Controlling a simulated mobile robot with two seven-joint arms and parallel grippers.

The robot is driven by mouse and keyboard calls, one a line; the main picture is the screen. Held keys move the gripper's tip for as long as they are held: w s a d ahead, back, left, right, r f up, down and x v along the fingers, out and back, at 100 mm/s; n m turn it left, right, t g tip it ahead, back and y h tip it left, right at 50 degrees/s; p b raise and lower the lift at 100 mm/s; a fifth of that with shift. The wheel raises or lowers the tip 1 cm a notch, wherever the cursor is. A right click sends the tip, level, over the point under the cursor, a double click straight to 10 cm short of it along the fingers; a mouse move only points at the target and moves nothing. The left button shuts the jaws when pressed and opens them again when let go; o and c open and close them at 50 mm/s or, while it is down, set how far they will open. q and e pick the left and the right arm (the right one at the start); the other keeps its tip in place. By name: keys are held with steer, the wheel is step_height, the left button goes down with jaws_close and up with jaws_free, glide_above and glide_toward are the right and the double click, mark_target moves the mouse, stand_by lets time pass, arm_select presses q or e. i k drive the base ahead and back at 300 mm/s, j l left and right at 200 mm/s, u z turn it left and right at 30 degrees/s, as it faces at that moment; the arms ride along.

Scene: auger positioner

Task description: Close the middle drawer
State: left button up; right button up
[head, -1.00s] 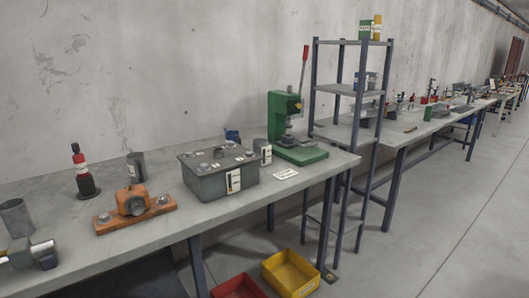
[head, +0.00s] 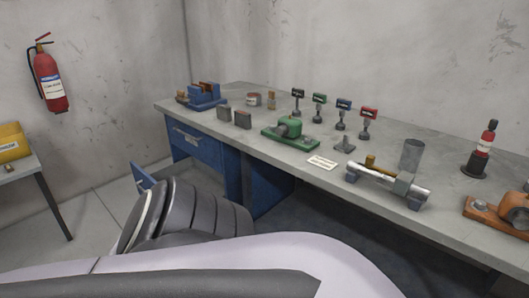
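A blue drawer cabinet (head: 231,171) stands under the left end of the grey workbench. Its top drawer front (head: 197,146), with a pale handle, looks flush with the cabinet. Lower down, a blue panel (head: 142,176) sticks out to the left of the cabinet, apart from the top front. It looks like the front of a pulled-out drawer; which drawer it is I cannot tell, since my own dark ribbed and white arm parts cover most of that area. Neither gripper shows in the head view.
The workbench (head: 330,178) carries a blue vise (head: 207,95), a green device (head: 289,130), several small stands and a metal cylinder (head: 411,155). A side table (head: 22,172) with a yellow box (head: 12,143) stands at the left. Floor (head: 85,208) is clear between them.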

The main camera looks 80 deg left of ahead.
mark_target(191, 170)
steer(key=u, duration=3.4)
steer(key=i+z, duration=0.2)
steer(key=i, duration=0.3)
steer(key=i+j+z, duration=0.15)
steer(key=i, duration=0.3)
steer(key=i+j+z, duration=0.2)
steer(key=i, duration=0.3)
steer(key=i+j+z, duration=0.15)
steer(key=i, duration=0.3)
steer(key=i+j+z, duration=0.2)
steer(key=i+j, duration=0.15)
steer(key=i, duration=0.1)
